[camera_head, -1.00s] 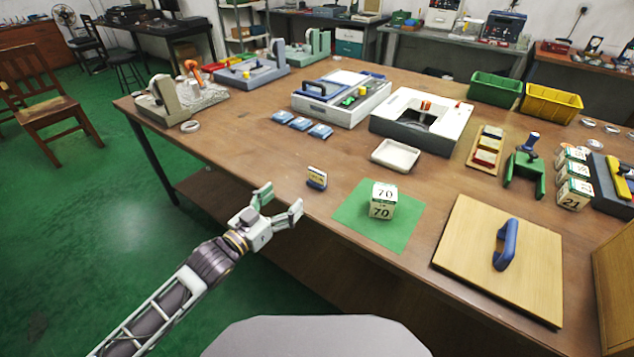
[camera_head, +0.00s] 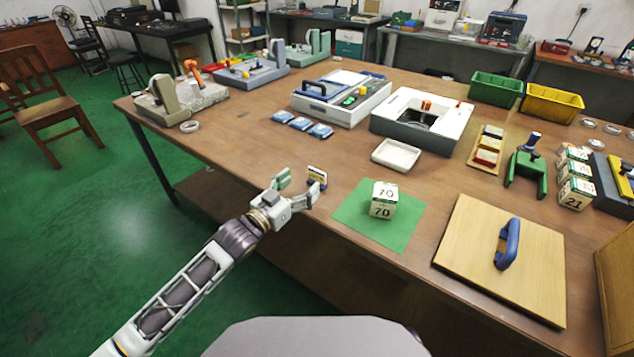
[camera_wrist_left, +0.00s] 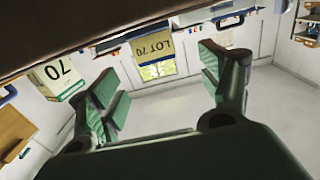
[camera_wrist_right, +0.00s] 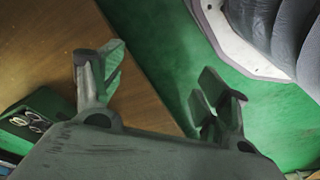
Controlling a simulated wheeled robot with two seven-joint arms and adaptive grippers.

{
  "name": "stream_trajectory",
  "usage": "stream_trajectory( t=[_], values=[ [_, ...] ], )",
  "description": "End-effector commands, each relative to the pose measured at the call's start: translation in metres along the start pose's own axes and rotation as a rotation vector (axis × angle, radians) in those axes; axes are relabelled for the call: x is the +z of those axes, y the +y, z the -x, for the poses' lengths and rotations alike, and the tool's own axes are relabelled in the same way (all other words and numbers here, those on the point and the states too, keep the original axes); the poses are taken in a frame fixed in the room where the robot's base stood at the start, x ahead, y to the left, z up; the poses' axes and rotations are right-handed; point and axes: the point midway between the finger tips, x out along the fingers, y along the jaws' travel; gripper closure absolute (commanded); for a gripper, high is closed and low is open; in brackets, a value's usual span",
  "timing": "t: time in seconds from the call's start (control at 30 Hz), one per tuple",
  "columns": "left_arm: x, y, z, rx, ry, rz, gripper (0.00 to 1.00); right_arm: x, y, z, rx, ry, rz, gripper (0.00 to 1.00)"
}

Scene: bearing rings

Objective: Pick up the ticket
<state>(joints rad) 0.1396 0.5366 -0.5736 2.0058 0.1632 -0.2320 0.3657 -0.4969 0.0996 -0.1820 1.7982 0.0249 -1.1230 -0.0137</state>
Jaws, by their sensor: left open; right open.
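The ticket (camera_head: 317,175) is a small yellow and white card in a blue holder, upright near the table's front edge. In the left wrist view the ticket (camera_wrist_left: 152,46) reads "LOT 70" in reversed-looking letters and appears between the fingers. My left gripper (camera_head: 299,186) is open and empty, right at the ticket on its near left side; whether a finger touches it I cannot tell. My right gripper (camera_wrist_right: 163,72) shows only in its own wrist view, open and empty, with the wooden tabletop and green floor behind it.
A white block marked 70 (camera_head: 383,200) stands on a green mat (camera_head: 408,229) right of the ticket. A wooden board (camera_head: 480,240) with a blue handle lies farther right. A white tray (camera_head: 396,155) and blue packets (camera_head: 300,124) lie behind. The table left of the ticket is clear.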

Motion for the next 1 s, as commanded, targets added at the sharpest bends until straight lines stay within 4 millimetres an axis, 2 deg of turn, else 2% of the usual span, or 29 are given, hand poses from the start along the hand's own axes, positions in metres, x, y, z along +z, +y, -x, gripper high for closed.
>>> stream_trajectory(
  t=[0.57,0.77,1.0],
  values=[
    [0.001,0.001,-0.006,0.000,0.000,0.001,0.21,0.004,-0.002,0.000,-0.003,-0.009,-0.001,0.25],
    [0.001,0.003,-0.019,0.000,0.000,0.000,0.21,0.004,-0.003,0.004,-0.005,-0.017,0.000,0.25],
    [0.002,0.005,-0.040,0.000,0.000,0.001,0.21,-0.002,-0.006,0.024,-0.012,-0.018,0.002,0.25]
  ],
)
